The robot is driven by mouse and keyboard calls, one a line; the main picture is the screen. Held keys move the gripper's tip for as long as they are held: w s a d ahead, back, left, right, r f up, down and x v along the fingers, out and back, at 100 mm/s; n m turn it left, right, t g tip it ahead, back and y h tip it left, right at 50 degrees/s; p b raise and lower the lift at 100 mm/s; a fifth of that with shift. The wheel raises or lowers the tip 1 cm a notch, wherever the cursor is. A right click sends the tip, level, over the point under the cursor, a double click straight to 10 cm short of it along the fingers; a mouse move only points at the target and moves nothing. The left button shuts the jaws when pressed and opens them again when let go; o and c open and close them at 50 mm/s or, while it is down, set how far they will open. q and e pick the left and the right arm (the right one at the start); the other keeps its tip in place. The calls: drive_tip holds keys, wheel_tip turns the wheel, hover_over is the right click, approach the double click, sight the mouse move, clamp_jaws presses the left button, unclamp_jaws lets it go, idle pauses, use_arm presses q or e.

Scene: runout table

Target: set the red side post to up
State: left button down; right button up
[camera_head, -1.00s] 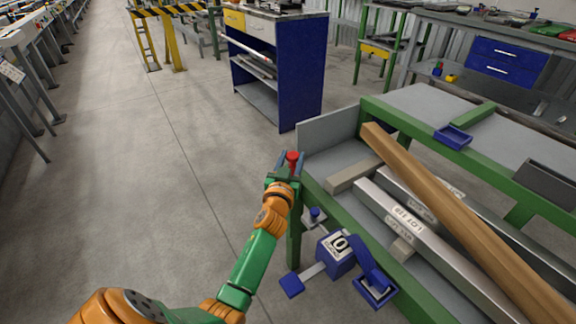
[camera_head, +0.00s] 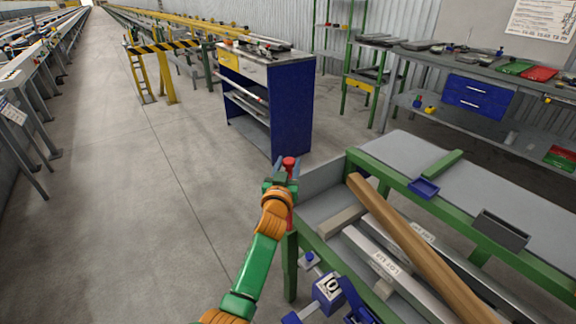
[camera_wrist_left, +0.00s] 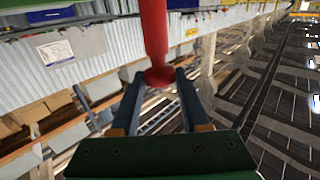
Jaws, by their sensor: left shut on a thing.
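The red side post stands upright at the near left corner of the green-framed table (camera_head: 378,178). Its red top (camera_head: 289,162) shows above my left gripper (camera_head: 283,174), and a piece of red shaft shows just below the gripper. In the left wrist view the red post (camera_wrist_left: 154,38) comes down from the top edge and ends in a wider collar between the fingers. My left gripper (camera_wrist_left: 160,98) is shut on the post there. The fingers partly hide the post in the head view. My right gripper is in neither view.
A wooden beam (camera_head: 415,240) and metal bars lie slanted on the table. A blue numbered device (camera_head: 328,290) is below the corner. A blue cabinet (camera_head: 292,110) stands behind.

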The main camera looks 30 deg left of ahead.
use_arm(q)
drive_tip(key=shift+c, duration=1.9)
unclamp_jaws()
drive_tip(key=v, duration=0.7)
drive_tip(key=shift+f, duration=0.1)
